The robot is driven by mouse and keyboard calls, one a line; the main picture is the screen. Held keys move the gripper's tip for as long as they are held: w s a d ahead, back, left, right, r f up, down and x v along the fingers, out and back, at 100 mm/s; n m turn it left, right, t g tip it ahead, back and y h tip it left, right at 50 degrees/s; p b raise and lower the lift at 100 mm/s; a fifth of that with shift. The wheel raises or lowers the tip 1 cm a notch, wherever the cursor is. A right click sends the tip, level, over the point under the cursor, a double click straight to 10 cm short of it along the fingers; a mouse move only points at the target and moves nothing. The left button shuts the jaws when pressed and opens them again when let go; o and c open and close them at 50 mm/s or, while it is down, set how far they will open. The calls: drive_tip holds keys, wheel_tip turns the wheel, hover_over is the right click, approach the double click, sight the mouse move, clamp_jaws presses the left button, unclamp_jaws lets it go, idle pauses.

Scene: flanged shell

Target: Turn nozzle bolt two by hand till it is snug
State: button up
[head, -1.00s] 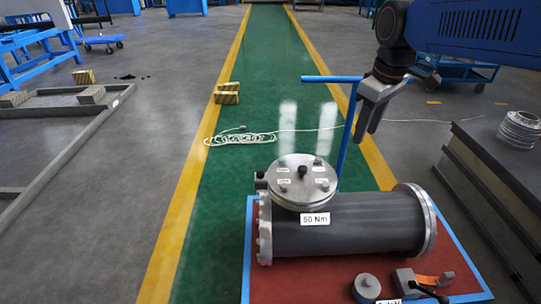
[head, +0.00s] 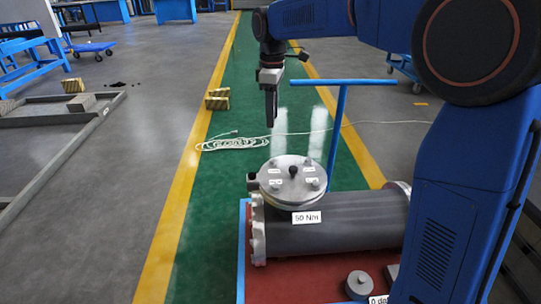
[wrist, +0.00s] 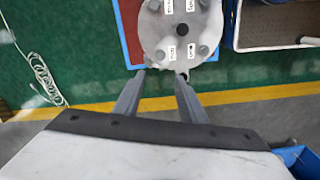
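The nozzle cover (head: 292,200) is a round grey disc on top of the dark cylindrical shell (head: 355,222). It carries several bolts around a dark central knob (head: 294,171), each with a small white label too blurred to read, so I cannot tell which is bolt two. The cover also shows at the top of the wrist view (wrist: 180,22), partly cut off. My gripper (head: 271,124) hangs above and behind the cover, pointing down. In the wrist view its two fingers (wrist: 160,76) are apart and empty, with their tips near the cover's lower edge, touching no bolt.
A "50 Nm" tag (head: 306,217) is on the shell. The blue T-handle (head: 341,100) stands right behind the cover. A grey round part (head: 359,284) lies on the red cart top (head: 290,287). My arm blocks the right side. A white cord (head: 235,144) lies on the green floor.

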sight(272, 160)
wheel_tip(272, 160, down, 16)
drive_tip(key=shift+r, duration=0.1)
idle(0.5)
clamp_jaws()
